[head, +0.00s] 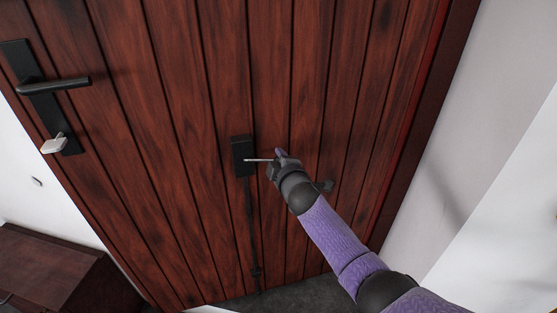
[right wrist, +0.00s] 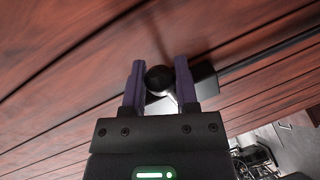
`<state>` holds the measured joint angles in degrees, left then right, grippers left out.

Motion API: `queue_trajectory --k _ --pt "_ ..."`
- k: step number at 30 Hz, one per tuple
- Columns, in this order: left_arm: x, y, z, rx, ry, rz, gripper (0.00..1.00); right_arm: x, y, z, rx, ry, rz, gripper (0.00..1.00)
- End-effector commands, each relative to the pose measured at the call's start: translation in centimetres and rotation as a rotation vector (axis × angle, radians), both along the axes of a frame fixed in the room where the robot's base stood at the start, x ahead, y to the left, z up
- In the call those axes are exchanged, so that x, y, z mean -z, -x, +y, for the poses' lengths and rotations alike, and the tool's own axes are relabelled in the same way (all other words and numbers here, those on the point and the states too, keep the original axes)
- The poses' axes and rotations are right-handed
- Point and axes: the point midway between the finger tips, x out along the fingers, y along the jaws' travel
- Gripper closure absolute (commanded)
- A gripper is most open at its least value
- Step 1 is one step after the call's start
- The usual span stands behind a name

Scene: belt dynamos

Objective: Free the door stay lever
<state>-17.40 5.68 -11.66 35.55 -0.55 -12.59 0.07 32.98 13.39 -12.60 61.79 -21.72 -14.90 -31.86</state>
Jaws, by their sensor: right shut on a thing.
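The door stay is a black plate (head: 242,150) on the dark red-brown plank door (head: 180,100). A thin pale lever (head: 257,160) sticks out of the plate to the right. A black rod (head: 250,220) runs down from the plate towards the floor. My right gripper (head: 278,161) is at the lever's outer end, shut on it. In the right wrist view, the lever's round black knob (right wrist: 159,79) sits between the two purple fingers, and the black plate (right wrist: 205,80) is just behind the right finger. My left gripper is not in view.
A black door handle (head: 60,84) with a pale key-like piece (head: 54,145) below it is at the upper left. A dark wooden chest (head: 50,268) stands at the lower left. A pale wall (head: 460,130) is on the right, beyond the door frame.

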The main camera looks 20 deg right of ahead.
Motion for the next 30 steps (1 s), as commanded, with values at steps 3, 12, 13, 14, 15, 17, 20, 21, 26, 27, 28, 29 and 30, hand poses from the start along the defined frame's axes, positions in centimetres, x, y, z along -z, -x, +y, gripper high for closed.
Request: queue_trajectory --k 3,12,13,14,15,17,20,21,26,27,28,29,30 --pt "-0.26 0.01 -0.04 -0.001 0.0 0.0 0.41 -0.44 -0.06 0.04 -0.002 -0.003 -0.005 1.0" --pt "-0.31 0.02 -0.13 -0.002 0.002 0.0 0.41 -0.56 -0.08 0.07 -0.002 -0.004 -0.007 1.0" --pt "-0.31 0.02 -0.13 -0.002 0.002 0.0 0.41 -0.56 -0.08 0.07 -0.002 -0.004 -0.007 1.0" --pt "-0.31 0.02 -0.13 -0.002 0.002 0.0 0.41 -0.56 -0.08 0.07 -0.002 -0.004 -0.007 1.0" --pt "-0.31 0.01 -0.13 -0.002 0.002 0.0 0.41 -0.57 -0.08 0.07 -0.002 -0.004 -0.007 1.0" --pt "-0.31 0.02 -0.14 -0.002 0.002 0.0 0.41 -0.58 -0.08 0.08 -0.002 -0.004 -0.008 1.0" --pt "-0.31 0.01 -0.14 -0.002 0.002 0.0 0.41 -0.59 -0.08 0.08 -0.003 -0.004 -0.008 0.54" --pt "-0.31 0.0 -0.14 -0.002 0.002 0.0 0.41 -0.57 -0.08 0.08 -0.002 -0.004 -0.008 0.46" --pt "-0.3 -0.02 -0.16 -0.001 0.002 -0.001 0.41 -0.48 -0.05 0.06 -0.002 -0.004 -0.005 0.29" --pt "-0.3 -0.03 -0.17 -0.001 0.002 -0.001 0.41 -0.46 -0.05 0.06 -0.002 -0.004 -0.004 0.29" --pt "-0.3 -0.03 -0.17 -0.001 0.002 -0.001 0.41 -0.45 -0.04 0.05 -0.001 -0.004 -0.004 0.29" --pt "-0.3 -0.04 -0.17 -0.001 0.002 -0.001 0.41 -0.44 -0.04 0.06 -0.001 -0.004 -0.004 0.29" --pt "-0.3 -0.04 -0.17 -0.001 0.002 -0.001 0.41 -0.43 -0.04 0.05 -0.001 -0.004 -0.004 0.29"
